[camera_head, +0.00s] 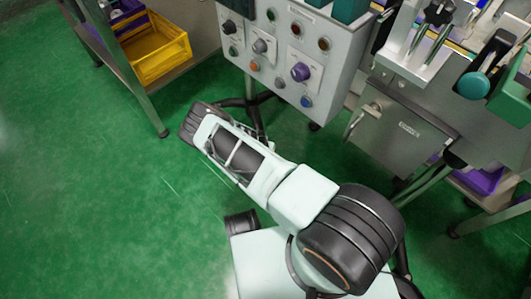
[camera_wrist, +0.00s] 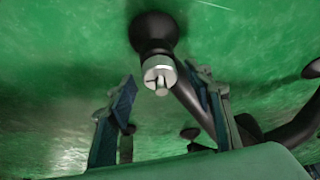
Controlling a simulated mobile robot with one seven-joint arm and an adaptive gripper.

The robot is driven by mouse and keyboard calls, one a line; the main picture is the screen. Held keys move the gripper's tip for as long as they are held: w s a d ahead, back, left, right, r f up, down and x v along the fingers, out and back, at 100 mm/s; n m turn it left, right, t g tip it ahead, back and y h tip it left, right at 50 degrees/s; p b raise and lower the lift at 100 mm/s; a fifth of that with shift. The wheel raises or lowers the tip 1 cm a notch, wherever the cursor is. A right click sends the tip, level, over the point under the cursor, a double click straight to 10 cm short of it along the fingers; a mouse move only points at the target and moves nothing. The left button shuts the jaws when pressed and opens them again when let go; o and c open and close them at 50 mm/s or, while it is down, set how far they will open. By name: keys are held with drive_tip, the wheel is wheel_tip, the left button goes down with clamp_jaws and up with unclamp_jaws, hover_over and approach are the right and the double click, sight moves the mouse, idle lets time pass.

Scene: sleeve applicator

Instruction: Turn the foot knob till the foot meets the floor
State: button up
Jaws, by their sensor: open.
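In the wrist view a short silvery metal knob (camera_wrist: 158,74) with a slotted end sits at the end of a round black foot (camera_wrist: 152,30), by a black tubular leg (camera_wrist: 195,108). My gripper (camera_wrist: 160,84) is open, one finger to the left of the knob and one to the right. Neither finger visibly touches it, and I cannot tell how deep the knob lies between them. Whether the foot touches the green floor cannot be told. In the head view my arm hides the knob and foot.
In the head view a grey control box (camera_head: 290,55) with knobs and buttons stands above the black stand base (camera_head: 237,102). A cart with a yellow bin (camera_head: 155,52) is at upper left, a grey machine cabinet (camera_head: 400,135) at right. Green floor (camera_head: 90,200) is clear at left.

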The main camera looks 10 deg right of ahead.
drive_tip(key=v, duration=1.2)
